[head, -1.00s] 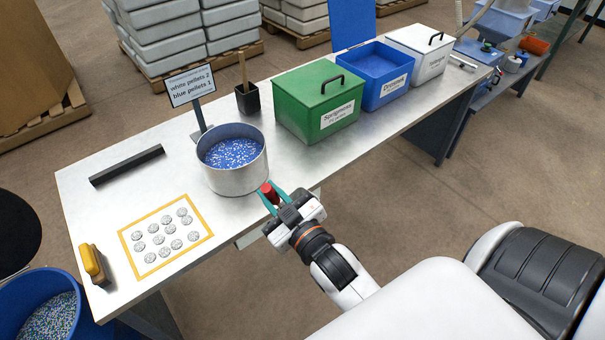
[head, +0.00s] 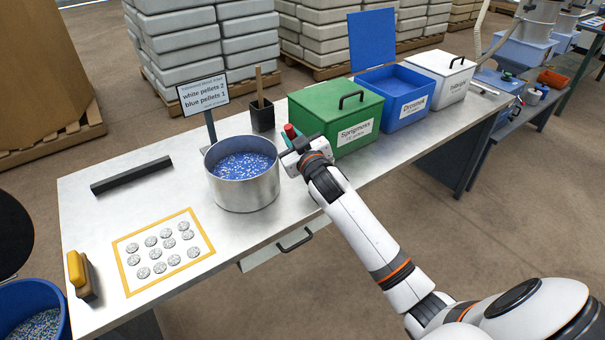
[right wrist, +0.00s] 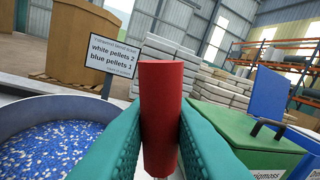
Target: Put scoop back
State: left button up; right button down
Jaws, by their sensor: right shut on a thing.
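My right gripper (head: 293,138) is over the table, between the steel pot and the green box. In the right wrist view its teal fingers are shut on a red cylinder (right wrist: 161,110), which looks like the scoop's handle. The red end (head: 290,131) also shows in the head view. The rest of the scoop is hidden. The steel pot (head: 245,190) holds blue and white pellets and stands just left of the gripper. My left gripper is not in view.
A green lidded box (head: 335,112), an open blue box (head: 402,95) and a white box (head: 440,75) stand to the right. A black cup (head: 262,115) with a wooden stick and a sign (head: 203,94) stand behind. A yellow-framed mat (head: 125,277) lies front left.

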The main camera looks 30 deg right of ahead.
notch_tip(320, 180, down, 7)
dwell(0.3)
jog(key=shift+b, duration=0.3)
jog(key=c, duration=1.3)
grip_release()
jog(key=shift+r, duration=0.1)
